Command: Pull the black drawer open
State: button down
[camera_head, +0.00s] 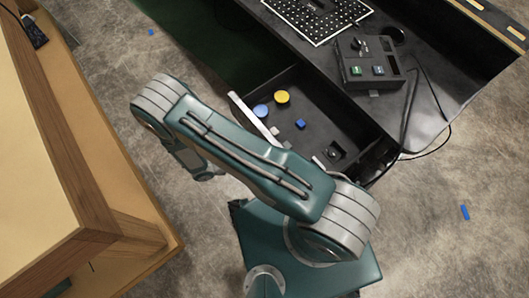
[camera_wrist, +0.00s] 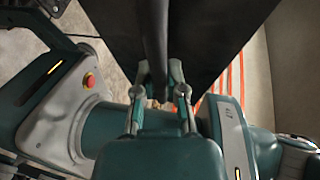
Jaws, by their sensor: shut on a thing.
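The black drawer (camera_head: 252,116) stands pulled out from the black console in the head view, with its inside visible from above. Its light front edge runs partly behind my arm. In the wrist view, the dark drawer front (camera_wrist: 215,40) fills the upper middle, and a dark handle bar (camera_wrist: 153,35) runs down from the top edge. My gripper (camera_wrist: 159,78) has its fingers on both sides of the bar and is shut on it. In the head view my gripper is hidden behind my arm.
The drawer holds a yellow disc (camera_head: 282,97), a blue disc (camera_head: 260,110) and a blue block (camera_head: 300,124).

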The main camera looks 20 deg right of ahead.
jog(key=shift+f, duration=0.15)
jog(key=c, duration=0.7)
grip_release()
jog(key=a, duration=0.4)
jog(key=a+r, duration=0.1)
jog(key=a, duration=0.3)
jog(key=a+r, duration=0.1)
jog(key=a, duration=0.2)
jog(key=shift+w+a+r, duration=0.1)
jog(key=shift+a, duration=0.3)
